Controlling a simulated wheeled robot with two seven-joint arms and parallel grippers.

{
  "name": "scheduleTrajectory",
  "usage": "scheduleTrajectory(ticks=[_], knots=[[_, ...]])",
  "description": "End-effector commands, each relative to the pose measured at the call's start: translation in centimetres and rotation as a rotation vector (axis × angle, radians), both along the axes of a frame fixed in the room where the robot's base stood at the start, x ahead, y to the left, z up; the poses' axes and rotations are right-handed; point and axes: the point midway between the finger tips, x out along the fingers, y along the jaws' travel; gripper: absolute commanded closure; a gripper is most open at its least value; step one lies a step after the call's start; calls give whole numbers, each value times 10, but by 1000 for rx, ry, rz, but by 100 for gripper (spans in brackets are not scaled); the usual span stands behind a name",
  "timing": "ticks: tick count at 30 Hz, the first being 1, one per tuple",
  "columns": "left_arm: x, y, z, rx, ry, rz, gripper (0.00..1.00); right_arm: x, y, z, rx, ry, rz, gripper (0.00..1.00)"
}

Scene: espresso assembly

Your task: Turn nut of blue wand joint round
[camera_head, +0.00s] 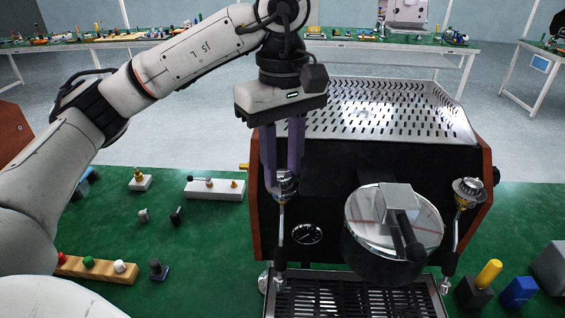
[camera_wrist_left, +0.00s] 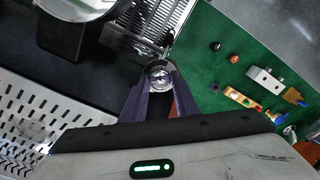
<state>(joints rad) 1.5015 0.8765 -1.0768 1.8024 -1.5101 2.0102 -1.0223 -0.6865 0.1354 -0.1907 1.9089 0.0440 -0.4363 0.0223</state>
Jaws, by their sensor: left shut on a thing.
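The espresso machine (camera_head: 340,215) stands on the green table with a steam wand (camera_head: 280,240) at its left front and another wand at its right front. My left gripper (camera_head: 284,176) points down from above and is shut on the silver nut of the left wand joint (camera_head: 285,187). In the left wrist view, the round silver top of the nut (camera_wrist_left: 160,74) sits between the purple fingertips (camera_wrist_left: 160,84). The right wand joint (camera_head: 467,190) has a silver knob and stands free. My right gripper is not in view.
A round metal portafilter head (camera_head: 375,250) juts from the machine's front, above a slotted drip tray (camera_head: 320,299). On the green mat at left lie a white block (camera_head: 215,190), small fittings and a wooden strip (camera_head: 97,268). Yellow and blue parts stand at lower right.

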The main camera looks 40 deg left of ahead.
Motion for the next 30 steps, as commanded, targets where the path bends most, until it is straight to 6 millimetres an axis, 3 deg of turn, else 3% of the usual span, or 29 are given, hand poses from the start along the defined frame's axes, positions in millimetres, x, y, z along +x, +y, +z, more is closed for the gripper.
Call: scheduleTrajectory(ticks=[17,18,21,30], knots=[[0,0,1,-1,-3,-30,95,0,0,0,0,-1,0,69],[0,0,1,-1,-3,-30,68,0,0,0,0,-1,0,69],[0,0,1,-1,-3,-30,54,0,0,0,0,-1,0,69],[0,0,1,0,-1,-30,54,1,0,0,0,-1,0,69]])
